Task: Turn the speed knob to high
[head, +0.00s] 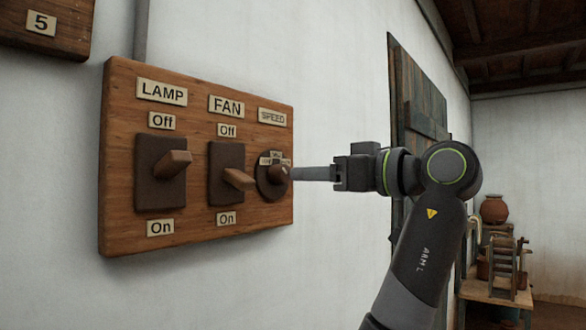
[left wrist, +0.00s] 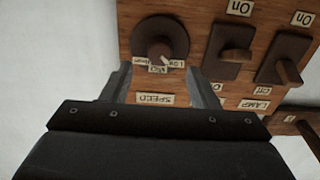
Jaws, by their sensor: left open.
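The speed knob (head: 272,184) is a dark round dial with a raised grip, under the SPEED label (head: 272,117) at the right end of a wooden switch board (head: 200,236). Small plates sit by it; their words and the knob's setting are too small to read surely. My left gripper (head: 296,174) comes in from the right, its fingertips close to the knob. In the left wrist view, upside down, the open fingers (left wrist: 161,76) show on both sides just short of the knob (left wrist: 158,28). I cannot tell whether they touch it. My right gripper is not in view.
The LAMP switch (head: 152,190) and FAN switch (head: 224,192) stick out left of the knob. Another wooden board (head: 65,18) marked 5 hangs at upper left. A wooden shutter (head: 424,100) is behind my arm, and a table (head: 495,293) with a clay pot (head: 494,209) stands far right.

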